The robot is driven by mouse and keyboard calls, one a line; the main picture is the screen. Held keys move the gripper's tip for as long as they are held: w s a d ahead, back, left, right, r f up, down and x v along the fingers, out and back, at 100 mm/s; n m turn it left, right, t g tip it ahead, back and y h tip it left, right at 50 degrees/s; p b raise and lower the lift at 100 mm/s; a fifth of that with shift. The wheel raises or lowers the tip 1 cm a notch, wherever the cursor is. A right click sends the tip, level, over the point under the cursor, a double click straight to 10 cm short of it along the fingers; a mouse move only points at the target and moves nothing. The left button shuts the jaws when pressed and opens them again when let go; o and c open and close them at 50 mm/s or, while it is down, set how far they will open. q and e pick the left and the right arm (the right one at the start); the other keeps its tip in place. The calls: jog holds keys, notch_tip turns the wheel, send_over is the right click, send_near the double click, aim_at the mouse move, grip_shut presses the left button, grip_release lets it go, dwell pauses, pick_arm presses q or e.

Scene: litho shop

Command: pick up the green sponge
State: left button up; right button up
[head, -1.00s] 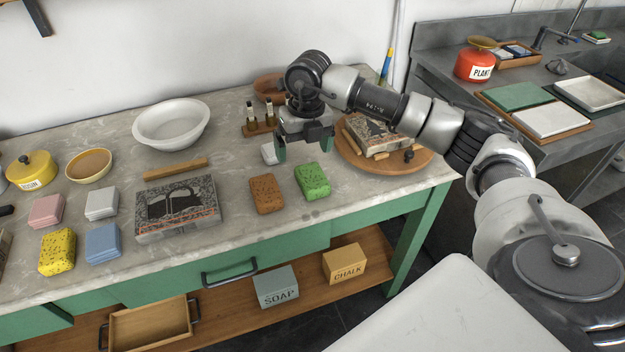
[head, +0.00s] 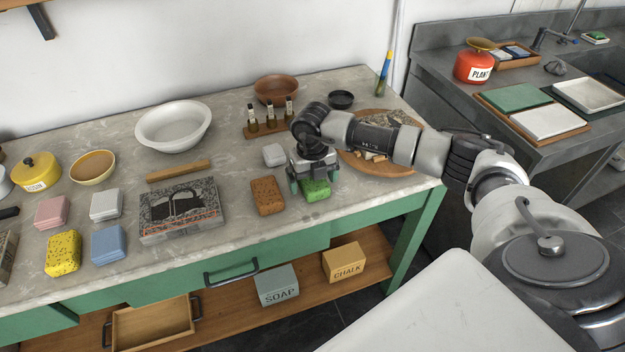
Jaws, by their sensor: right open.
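The green sponge (head: 316,190) lies on the stone-topped table, right of the brown sponge (head: 267,195). My right gripper (head: 314,182) is directly over the green sponge, pointing down and open. Its fingers hang at the left and right of the sponge, and the gripper body hides the sponge's back part. I cannot tell whether the fingers touch it. My left gripper is not in view.
The brown sponge is close at the left of the gripper. A white block (head: 274,155) and a rack of small bottles (head: 268,127) stand behind. A round wooden board (head: 405,163) is at the right. The table's front edge is near.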

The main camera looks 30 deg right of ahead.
jog(key=c, duration=1)
notch_tip(320, 180, up, 4)
jog(key=shift+b, duration=0.6)
jog(key=s+r+b, duration=0.1)
jog(key=s+r, duration=0.6)
jog(key=s, duration=0.4)
jog(key=shift+s+d+b, duration=0.25)
jog(key=shift+s+b, duration=0.1)
jog(key=shift+b, duration=0.05)
jog(key=o, duration=0.3)
jog(key=shift+c, duration=1.2)
